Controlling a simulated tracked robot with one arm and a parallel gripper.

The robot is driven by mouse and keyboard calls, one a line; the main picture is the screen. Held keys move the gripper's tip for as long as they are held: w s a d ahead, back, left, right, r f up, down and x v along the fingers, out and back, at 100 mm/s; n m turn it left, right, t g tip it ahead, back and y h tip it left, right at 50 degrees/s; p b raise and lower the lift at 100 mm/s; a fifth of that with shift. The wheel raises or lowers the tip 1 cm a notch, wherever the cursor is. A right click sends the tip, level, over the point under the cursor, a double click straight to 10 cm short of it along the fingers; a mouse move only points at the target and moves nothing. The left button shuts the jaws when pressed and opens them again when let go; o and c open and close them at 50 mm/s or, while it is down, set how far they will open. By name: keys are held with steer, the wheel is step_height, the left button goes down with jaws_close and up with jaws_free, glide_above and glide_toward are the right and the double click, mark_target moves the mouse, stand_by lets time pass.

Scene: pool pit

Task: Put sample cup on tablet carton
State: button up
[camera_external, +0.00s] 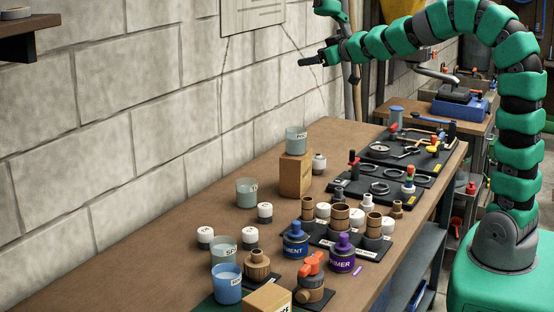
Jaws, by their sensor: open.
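Several cups stand on the bench. A grey-green cup (296,140) sits upright on top of a tan carton (295,176) near the wall. Another grey-green cup (247,193) stands on the bench in front of it, and one more (223,251) stands nearer. A blue cup (228,284) stands at the front. A second tan carton (268,299) is cut off by the bottom edge. The labels are too small to tell which are the sample cup and tablet carton. My gripper (304,60) is open and empty, high above the bench beside the wall.
Blue (295,244) and purple (342,255) cans, a fitting with an orange handle (310,277) and white-capped jars (265,212) crowd the front. A black tool tray (405,150) lies at the back. The bench's left middle (160,245) is clear.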

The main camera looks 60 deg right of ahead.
steer(key=s+a+r+y, duration=0.1)
steer(key=s+a+r, duration=0.4)
steer(key=r, duration=0.4)
steer(key=s+a+r+y, duration=0.1)
steer(key=s+a+r, duration=0.5)
steer(key=a+r, duration=0.2)
steer(key=s+a+r+t+y, duration=0.1)
steer(key=s+a+r, duration=0.5)
steer(key=r, duration=0.4)
steer(key=shift+a, duration=0.5)
